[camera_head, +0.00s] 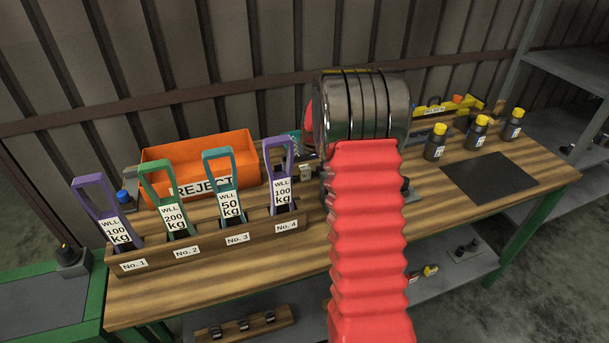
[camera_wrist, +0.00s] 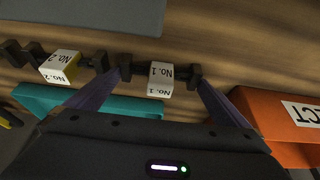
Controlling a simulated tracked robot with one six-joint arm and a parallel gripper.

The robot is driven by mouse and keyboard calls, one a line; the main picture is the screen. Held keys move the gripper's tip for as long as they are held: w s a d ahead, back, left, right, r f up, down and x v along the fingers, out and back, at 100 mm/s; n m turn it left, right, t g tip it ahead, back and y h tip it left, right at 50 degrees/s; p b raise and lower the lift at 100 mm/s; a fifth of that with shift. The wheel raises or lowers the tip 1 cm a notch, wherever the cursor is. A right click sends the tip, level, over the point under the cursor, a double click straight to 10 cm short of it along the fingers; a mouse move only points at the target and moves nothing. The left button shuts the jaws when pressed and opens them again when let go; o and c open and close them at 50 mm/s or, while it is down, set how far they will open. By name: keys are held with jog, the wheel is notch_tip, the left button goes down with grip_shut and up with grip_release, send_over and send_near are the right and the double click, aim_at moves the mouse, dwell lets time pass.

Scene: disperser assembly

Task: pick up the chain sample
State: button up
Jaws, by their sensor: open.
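In the wrist view a white block marked No. 1 (camera_wrist: 160,78) sits between two dark posts, with dark pieces running from it to the posts. It looks like a tagged chain sample; single links cannot be made out. A second block marked No. 2 (camera_wrist: 60,66), white with a yellow side, sits to its left between similar posts. My gripper (camera_wrist: 160,84) is open, its two dark fingers spread on either side of the No. 1 block. I cannot tell whether they touch anything. In the head view my arm hides the gripper.
An orange REJECT bin (camera_head: 205,160) is close by, on the right in the wrist view (camera_wrist: 270,118). A wooden rack (camera_head: 215,245) with several coloured tagged loops stands at the bench front. Yellow-capped bottles (camera_head: 478,133) and a dark mat (camera_head: 490,178) lie right.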

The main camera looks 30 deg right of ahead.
jog(key=shift+c, duration=0.3)
jog(key=c, duration=0.9)
